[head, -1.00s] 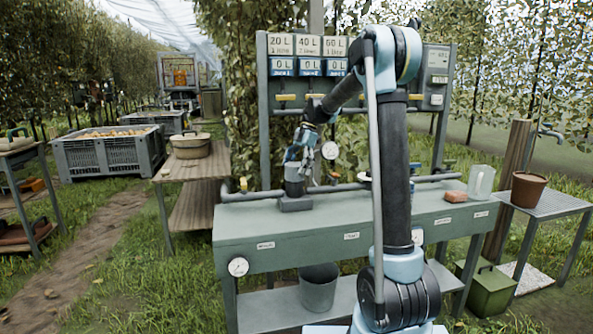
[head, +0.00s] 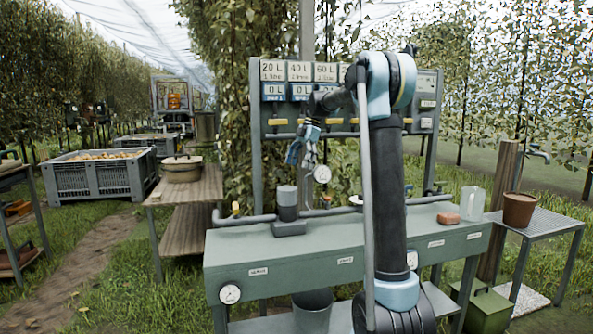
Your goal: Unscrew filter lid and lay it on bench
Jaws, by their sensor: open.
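The filter (head: 288,212) stands upright on a dark block at the left part of the green bench (head: 340,250), joined to the grey pipe. Its top part, a lighter grey cylinder that looks like the lid (head: 287,195), sits on the darker body. My gripper (head: 301,162) is open above the filter and slightly to its right, apart from it, with fingers pointing down. I see nothing between its fingers. My arm hides part of the bench's middle and the panel behind.
A round gauge (head: 323,173) rises beside the filter. An orange-red block (head: 448,218) and a clear jug (head: 472,203) stand at the bench's right end. The front bench top between filter and arm is clear. A bucket (head: 312,312) sits below.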

